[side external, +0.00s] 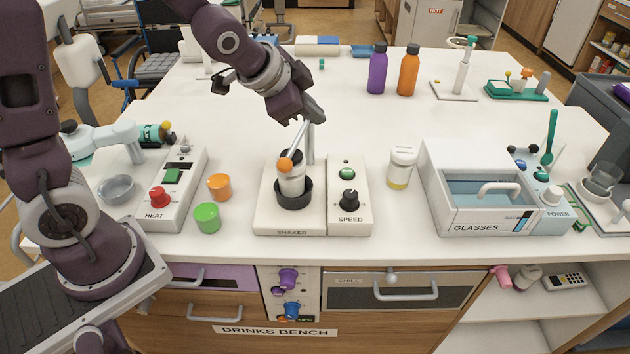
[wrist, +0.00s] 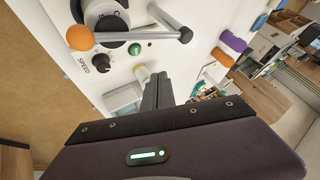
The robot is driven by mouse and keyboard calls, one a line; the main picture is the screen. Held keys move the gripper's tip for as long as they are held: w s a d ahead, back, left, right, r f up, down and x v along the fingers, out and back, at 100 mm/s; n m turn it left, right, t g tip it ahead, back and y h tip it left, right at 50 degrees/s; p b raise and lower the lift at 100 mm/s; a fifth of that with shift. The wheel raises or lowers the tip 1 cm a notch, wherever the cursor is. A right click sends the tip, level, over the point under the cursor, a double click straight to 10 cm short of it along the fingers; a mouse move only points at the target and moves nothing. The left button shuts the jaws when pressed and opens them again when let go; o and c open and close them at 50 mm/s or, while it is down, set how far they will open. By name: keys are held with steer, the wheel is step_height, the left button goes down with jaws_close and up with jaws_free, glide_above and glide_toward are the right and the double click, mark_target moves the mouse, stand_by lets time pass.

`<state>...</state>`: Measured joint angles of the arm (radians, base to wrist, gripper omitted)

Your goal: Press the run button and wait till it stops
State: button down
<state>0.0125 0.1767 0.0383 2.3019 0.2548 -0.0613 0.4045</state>
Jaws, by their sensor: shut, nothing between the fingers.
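The shaker (side external: 262,222) stands at the middle front of the bench, with a capped cup (side external: 292,184) in its black holder. A grey lever with an orange ball (side external: 285,164) crosses in front of the cup; the ball also shows in the wrist view (wrist: 80,38). The SPEED panel, right of the shaker, bears a green button (side external: 347,173) above a black knob (side external: 349,199). The button shows in the wrist view (wrist: 135,49), uncovered. No "run" label is readable. My gripper (side external: 317,118) is shut and empty, above and behind the shaker, apart from the button; its fingers (wrist: 158,80) show in the wrist view.
The HEAT box (side external: 165,205) stands left, with orange (side external: 219,186) and green (side external: 207,217) cylinders beside it. A white-lidded jar (side external: 402,168) and the GLASSES bin (side external: 460,210) stand right. The lever's post rises close below my gripper. The bench behind is mostly clear.

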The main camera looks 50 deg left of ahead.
steer(key=s+r+n+g, duration=0.1)
steer(key=s+r+n, duration=0.2)
steer(key=s, duration=1)
steer(key=s+r+n+g, duration=0.1)
steer(key=s+r+n, duration=0.3)
steer(key=s, duration=0.9)
steer(key=shift+d+g, duration=0.3)
steer(key=shift+d, duration=0.15)
steer(key=shift+w+r+n, duration=0.1)
steer(key=shift+r+n, duration=0.05)
steer(key=shift+n, duration=0.15)
steer(key=w+r+n+g, duration=0.3)
steer(key=w+r+n, duration=0.1)
steer(key=w+n, duration=1.1)
steer(key=w+d+f+n+g, duration=0.1)
steer(key=w+f+n, duration=0.4)
steer(key=w, duration=0.4)
steer(key=w+d+f+n+g, duration=0.1)
steer(key=w+f+n, duration=0.5)
steer(key=w, duration=0.3)
steer(key=shift+w+n+g, duration=0.2)
steer(key=shift+n+g, duration=0.1)
steer(key=shift+n, duration=0.1)
